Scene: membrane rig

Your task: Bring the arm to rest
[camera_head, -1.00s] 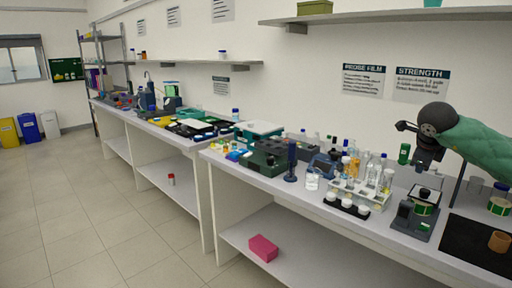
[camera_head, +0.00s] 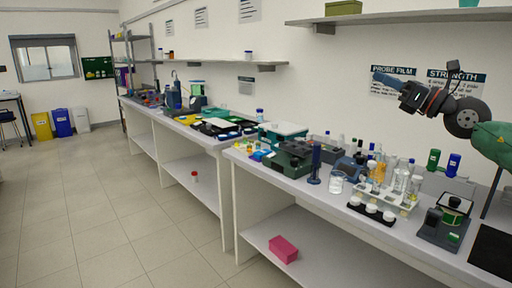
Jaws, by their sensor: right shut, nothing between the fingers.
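My right gripper (camera_head: 386,79) shows at the upper right of the head view, at the end of my green-sleeved right arm (camera_head: 495,140). It points left in front of the wall, well above the bench. Its fingers are shut with nothing held. The membrane rig (camera_head: 445,222), a dark device with a green label, stands on the bench at the right, below the arm and apart from it. My left gripper is out of the picture.
The white bench (camera_head: 330,190) carries a bottle rack (camera_head: 385,195), a dark green device (camera_head: 288,160) and several bottles. A shelf (camera_head: 400,16) hangs above the arm. A pink box (camera_head: 284,249) lies on the lower shelf. The floor (camera_head: 110,220) at left is clear.

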